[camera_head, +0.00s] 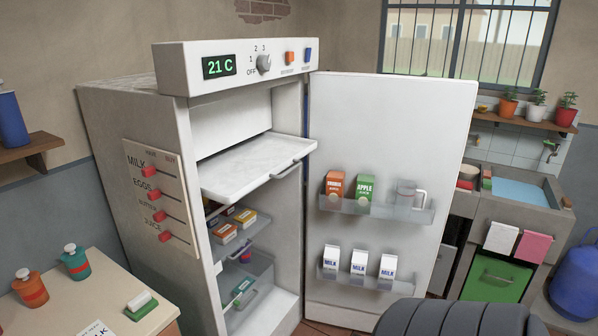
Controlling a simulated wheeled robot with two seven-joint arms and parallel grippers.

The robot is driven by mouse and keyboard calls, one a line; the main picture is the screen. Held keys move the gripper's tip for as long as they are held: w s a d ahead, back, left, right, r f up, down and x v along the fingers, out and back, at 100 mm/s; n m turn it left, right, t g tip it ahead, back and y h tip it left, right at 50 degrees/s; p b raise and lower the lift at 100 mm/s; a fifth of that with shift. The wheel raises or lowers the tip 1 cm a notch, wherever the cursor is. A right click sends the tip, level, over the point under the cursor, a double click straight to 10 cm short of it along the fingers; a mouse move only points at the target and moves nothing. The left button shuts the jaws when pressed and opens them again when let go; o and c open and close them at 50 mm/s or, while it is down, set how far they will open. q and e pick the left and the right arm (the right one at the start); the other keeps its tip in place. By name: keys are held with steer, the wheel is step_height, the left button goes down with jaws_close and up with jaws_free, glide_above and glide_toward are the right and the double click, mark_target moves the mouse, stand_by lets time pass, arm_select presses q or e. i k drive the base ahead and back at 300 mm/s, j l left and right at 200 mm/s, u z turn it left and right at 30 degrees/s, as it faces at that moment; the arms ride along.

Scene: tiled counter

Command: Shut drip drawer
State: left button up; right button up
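A flat white drawer (250,178) is pulled out toward the front in the upper part of the open fridge (115,140); I take it to be the drip drawer. It has a low raised rim and looks empty. Its grey bar handle (287,170) is on the front edge at the right. Neither of my grippers is in view. A dark ribbed part at the bottom right looks like my own arm.
The fridge door (385,130) stands wide open to the right, with cartons and a jug on its racks. Boxes (224,232) lie on shelves below the drawer. A small table (70,300) with bottles is at lower left, and a sink (520,192) at right.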

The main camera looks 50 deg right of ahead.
mark_target(226, 177)
steer(key=z, duration=1.55)
